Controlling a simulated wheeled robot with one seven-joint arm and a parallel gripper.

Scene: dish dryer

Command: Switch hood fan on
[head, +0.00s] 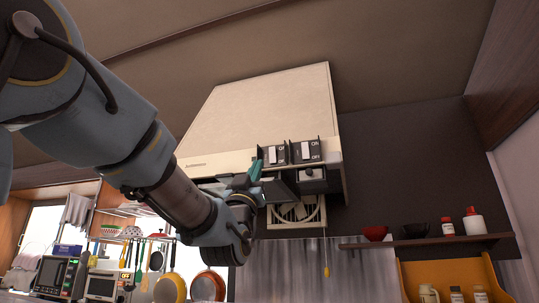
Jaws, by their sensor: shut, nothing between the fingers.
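The cream range hood (265,105) hangs in the middle of the head view. On its front edge are two dark switch boxes with white levers and ON/OFF lettering: a left switch (276,155) and a right switch (306,152). I cannot tell the levers' positions surely. The fan grille (298,213) shows beneath the hood. My gripper (257,172) is at the hood's front edge, just left of the left switch. Its teal fingers are shut with nothing between them. I cannot tell whether they touch the switch box. My wrist hides part of the hood's lower left.
A pull cord with a yellow end (326,271) hangs below the grille. A shelf (430,241) at right holds a red bowl (375,233), a dark bowl (415,230) and bottles. Pans (170,288) hang at lower left, near a microwave (55,277).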

